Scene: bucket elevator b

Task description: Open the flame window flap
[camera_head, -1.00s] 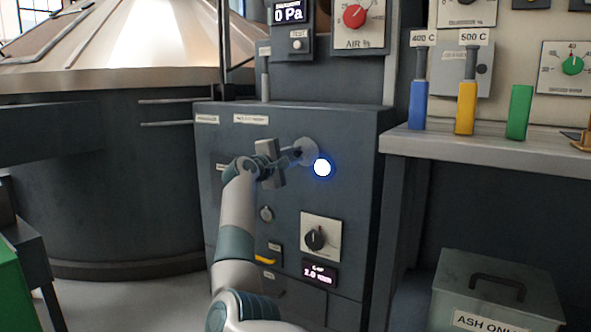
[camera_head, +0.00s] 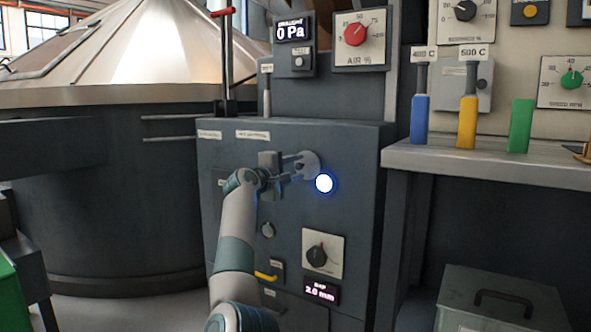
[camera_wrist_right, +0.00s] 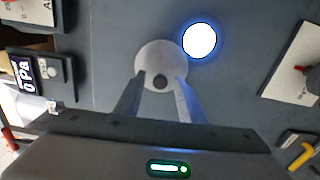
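The flame window (camera_head: 324,183) is a bright white disc with a blue glow on the front of the dark grey cabinet. It also shows in the right wrist view (camera_wrist_right: 199,41). The flap is a round grey disc (camera_head: 309,162) up and to the left of the window, which is uncovered in view. In the wrist view, the flap (camera_wrist_right: 160,53) has a small dark knob (camera_wrist_right: 160,82). My right gripper (camera_wrist_right: 162,80) has its fingers apart, one on each side of the knob, with gaps visible. Contact is not clear. My left gripper is not in view.
Below the window are a dial (camera_head: 318,256), a gap display (camera_head: 320,291) and a yellow handle (camera_head: 266,276). A shelf (camera_head: 480,159) with coloured handles juts out to the right. A metal ash box (camera_head: 500,295) stands beneath it. A large drum (camera_head: 110,200) fills the left.

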